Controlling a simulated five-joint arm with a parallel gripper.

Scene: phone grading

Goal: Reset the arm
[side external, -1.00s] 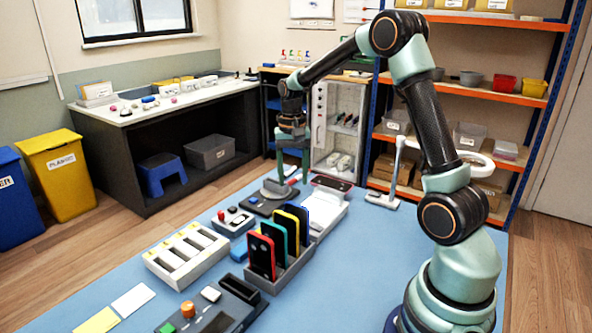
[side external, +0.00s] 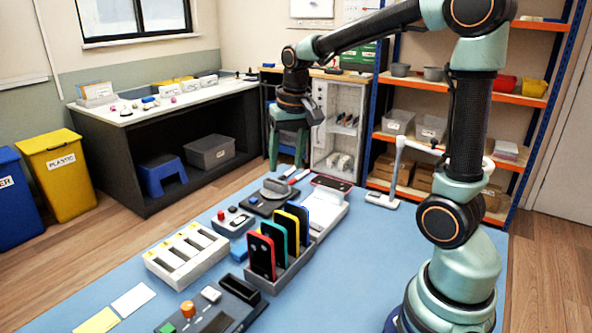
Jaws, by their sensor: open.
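My gripper (side external: 308,112) is in the upper middle of the side view, raised well above the blue mat (side external: 165,232). My arm reaches up from the right and bends over to the left. Several phones stand upright in a grey rack (side external: 292,270): a red one (side external: 262,256), a teal one, a yellow one and a blue one. Another phone (side external: 331,184) lies flat on a white device behind the rack.
A white slotted tray (side external: 187,253), a button box (side external: 232,220) and a dark device with a round part (side external: 275,192) are on the mat. A dark panel with an orange knob (side external: 215,310) is in front. A white stand (side external: 390,185) and orange shelves (side external: 440,144) are at the back right.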

